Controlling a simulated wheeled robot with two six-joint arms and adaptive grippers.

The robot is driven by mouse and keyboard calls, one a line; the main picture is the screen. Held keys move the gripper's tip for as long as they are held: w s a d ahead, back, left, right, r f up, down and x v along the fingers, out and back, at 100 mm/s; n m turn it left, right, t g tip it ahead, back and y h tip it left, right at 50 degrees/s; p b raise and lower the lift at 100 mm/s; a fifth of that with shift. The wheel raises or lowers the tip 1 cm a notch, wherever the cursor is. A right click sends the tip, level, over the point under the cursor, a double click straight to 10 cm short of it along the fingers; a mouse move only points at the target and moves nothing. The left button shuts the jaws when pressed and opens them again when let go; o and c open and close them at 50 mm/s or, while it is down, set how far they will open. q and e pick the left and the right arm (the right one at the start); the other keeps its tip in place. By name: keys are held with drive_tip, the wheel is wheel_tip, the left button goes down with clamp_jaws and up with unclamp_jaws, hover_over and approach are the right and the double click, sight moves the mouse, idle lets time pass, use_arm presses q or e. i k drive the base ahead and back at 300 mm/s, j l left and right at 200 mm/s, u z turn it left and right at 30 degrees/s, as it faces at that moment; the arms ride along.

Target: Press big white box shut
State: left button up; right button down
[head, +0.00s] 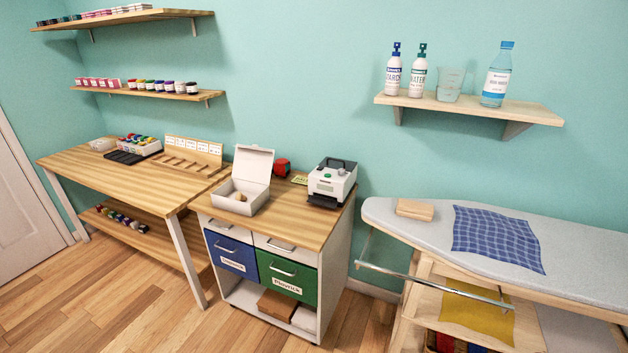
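The big white box (229,202) stands on the wooden top of the drawer cabinet, near its left side. Its lid (252,166) is open, raised upright at the back. A small tan object (239,197) lies inside the box. Neither of my grippers shows in the head view.
The cabinet top (285,216) is bare in front and right of the box. A white label machine (332,183) stands to the right, with a red object (281,167) behind. A wooden worktable (110,173) adjoins at left; an ironing board (410,228) with blue checked cloth (497,238) is at right.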

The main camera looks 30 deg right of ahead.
sight(254, 164)
drive_tip(key=z, duration=0.45)
drive_tip(key=i+j+z, duration=0.3)
drive_tip(key=i+j, duration=0.45)
drive_tip(key=j, duration=0.1)
